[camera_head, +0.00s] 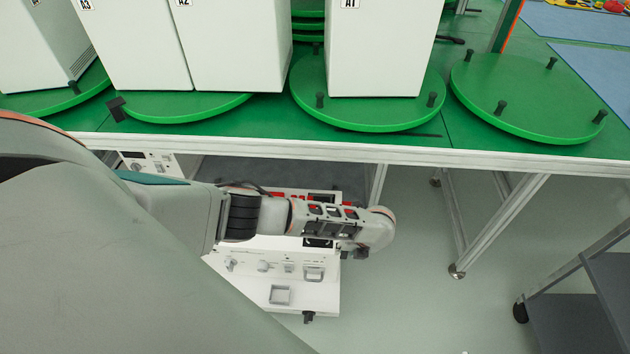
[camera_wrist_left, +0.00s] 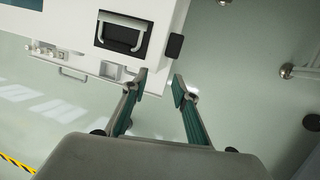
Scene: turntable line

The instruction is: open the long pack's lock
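The long pack looks to be the white unit (camera_head: 255,290) under the table edge, with knobs, a small handle and a square recess (camera_head: 280,295) on it. A white housing (camera_wrist_left: 160,12) in the left wrist view has a dark recessed handle (camera_wrist_left: 122,33), a small square recess (camera_wrist_left: 112,70) and a black block (camera_wrist_left: 175,46) at its edge. I cannot tell which part is the lock. My left gripper (camera_wrist_left: 160,86) is open and empty, its fingertips just off the housing's edge. In the head view the gripper (camera_head: 360,252) is mostly hidden by its wrist. My right gripper is not in view.
The green table (camera_head: 270,146) carries green turntables with tall white cabinets (camera_head: 385,45). The right turntable (camera_head: 530,95) has only black pegs. Table legs (camera_head: 500,225) and a grey cart (camera_head: 585,300) stand to the right. The floor between them is clear.

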